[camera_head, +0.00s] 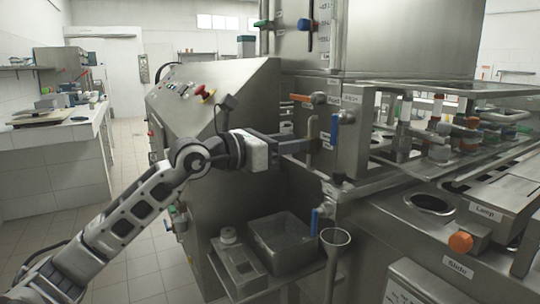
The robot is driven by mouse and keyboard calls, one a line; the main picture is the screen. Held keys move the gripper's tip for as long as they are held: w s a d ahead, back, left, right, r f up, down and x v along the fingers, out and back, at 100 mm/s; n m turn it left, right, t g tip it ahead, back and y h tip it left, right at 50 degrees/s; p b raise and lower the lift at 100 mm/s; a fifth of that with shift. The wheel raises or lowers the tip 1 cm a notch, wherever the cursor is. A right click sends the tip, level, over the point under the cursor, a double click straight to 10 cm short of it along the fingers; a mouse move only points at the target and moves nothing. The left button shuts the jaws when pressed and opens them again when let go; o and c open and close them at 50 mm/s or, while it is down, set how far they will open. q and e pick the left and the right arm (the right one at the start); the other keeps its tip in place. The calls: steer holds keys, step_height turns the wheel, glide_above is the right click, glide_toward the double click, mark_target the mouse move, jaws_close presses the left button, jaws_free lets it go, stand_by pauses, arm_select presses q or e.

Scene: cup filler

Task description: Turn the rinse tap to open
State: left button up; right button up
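A tap with a blue handle (334,130) is on the front of the steel block at the centre, its handle hanging down. A tap with an orange lever (300,97) is above it, the lever pointing left. A lower blue-handled tap (315,221) is above the basin. The small labels are too blurred for me to tell which tap is the rinse tap. My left gripper (308,145) reaches in from the left, its fingertips just left of the upper blue handle. Contact and finger gap cannot be made out. My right gripper is not in view.
A steel basin (268,220) and a grey box (238,262) stand on a low shelf below my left arm. A funnel (335,237) is beside them. A sloped panel with a red button (206,93) is behind the arm. The tiled floor at left is free.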

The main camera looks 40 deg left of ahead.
arm_select(q)
steer(key=shift+b+v, duration=0.55)
steer(key=shift+v, duration=1.65)
